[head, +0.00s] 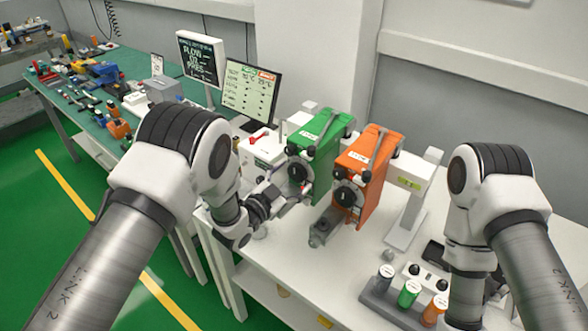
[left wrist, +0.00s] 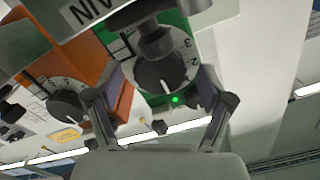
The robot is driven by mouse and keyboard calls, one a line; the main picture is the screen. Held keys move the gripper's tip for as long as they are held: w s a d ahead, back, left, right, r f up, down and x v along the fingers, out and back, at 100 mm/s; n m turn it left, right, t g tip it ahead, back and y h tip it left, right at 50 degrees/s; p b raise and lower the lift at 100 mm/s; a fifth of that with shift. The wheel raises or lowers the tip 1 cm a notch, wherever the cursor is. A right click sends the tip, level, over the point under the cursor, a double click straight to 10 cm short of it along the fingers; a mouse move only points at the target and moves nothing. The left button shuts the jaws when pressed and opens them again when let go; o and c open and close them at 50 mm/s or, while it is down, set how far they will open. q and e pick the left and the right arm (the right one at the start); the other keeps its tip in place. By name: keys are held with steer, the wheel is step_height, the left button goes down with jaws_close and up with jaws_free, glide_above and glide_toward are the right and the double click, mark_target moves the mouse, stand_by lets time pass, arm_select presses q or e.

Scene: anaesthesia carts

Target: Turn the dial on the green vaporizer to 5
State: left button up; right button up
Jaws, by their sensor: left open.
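The green vaporizer (head: 318,140) stands on the white bench, left of the orange one. Its dark round dial (head: 298,172) faces my left arm. In the left wrist view the dial (left wrist: 158,74) shows close up, with the numbers 2 and 3 on its white scale and a small green light beside it. A short white mark shows on the dial; its exact setting is unclear. My left gripper (head: 290,197) is just in front of the dial. In the left wrist view its open fingers (left wrist: 160,98) stand on either side of the dial; I cannot tell if they touch it.
The orange vaporizer (head: 366,165) with its own dial (head: 346,194) stands close on the right. A monitor (head: 249,92) is behind to the left. A rack of colored bottles (head: 405,305) sits near my right arm. A green workbench (head: 95,110) holds many parts.

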arm_select(q)
steer(key=shift+w+d, duration=0.3)
steer(key=shift+w, duration=0.05)
steer(key=shift+s, duration=0.1)
steer(key=shift+a, duration=0.15)
steer(key=c, duration=0.3)
steer(key=shift+s+r, duration=0.1)
steer(key=c, duration=0.9)
steer(key=shift+n, duration=0.3)
steer(key=shift+o, duration=0.2)
steer(key=shift+n+b, duration=0.75)
steer(key=shift+n, duration=0.45)
steer(key=shift+n+b, duration=0.4)
steer(key=shift+n, duration=1.4)
